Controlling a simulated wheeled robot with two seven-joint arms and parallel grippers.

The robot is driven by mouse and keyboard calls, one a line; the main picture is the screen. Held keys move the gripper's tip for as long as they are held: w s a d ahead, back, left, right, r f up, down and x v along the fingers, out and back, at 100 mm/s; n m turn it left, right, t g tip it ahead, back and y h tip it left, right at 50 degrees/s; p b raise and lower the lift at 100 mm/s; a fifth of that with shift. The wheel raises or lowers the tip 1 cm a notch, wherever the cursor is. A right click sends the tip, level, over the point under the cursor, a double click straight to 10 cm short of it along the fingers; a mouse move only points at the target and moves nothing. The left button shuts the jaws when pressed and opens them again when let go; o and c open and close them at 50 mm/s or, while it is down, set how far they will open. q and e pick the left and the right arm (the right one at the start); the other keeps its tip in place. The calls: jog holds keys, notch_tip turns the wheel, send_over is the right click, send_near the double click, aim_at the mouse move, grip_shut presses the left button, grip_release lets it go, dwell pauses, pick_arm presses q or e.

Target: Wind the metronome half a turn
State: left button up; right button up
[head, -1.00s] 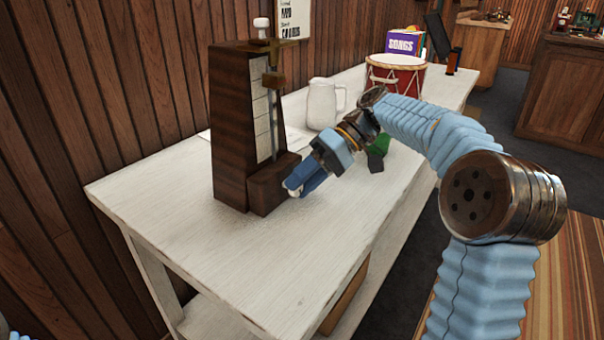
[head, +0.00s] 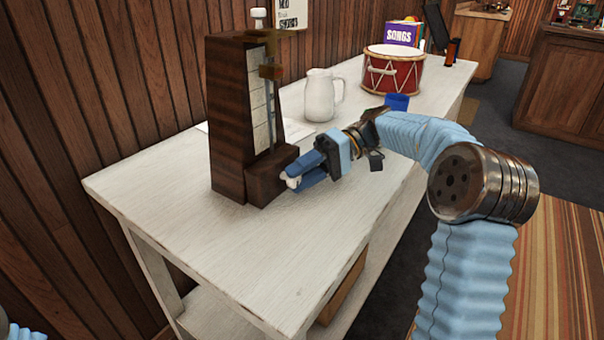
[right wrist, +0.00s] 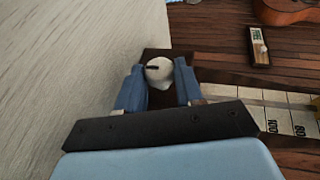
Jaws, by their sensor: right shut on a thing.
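The metronome (head: 232,125) is a tall dark-wood case standing upright on the white table, with a pale scale and a pendulum rod on its front. My right gripper (head: 290,178) is at the low right side of its base, shut on the winding key. In the right wrist view the key (right wrist: 159,71) is a whitish round knob with a dark mark, held between the two blue fingers (right wrist: 158,88). In the head view the fingers partly hide the key. My left gripper is out of view; only a bit of my left arm shows at the lower left corner.
A white jug (head: 320,96), a blue cup (head: 396,102), a red drum (head: 393,70) and a songs book (head: 403,35) stand farther back on the white table (head: 200,250). A wood-plank wall (head: 100,90) runs close behind the metronome. The table's front is clear.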

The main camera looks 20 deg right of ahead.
jog(key=o, duration=1)
jog(key=v, duration=1)
jog(key=shift+w+d+f, duration=0.1)
jog(key=shift+d, duration=0.1)
jog(key=shift+v, duration=0.85)
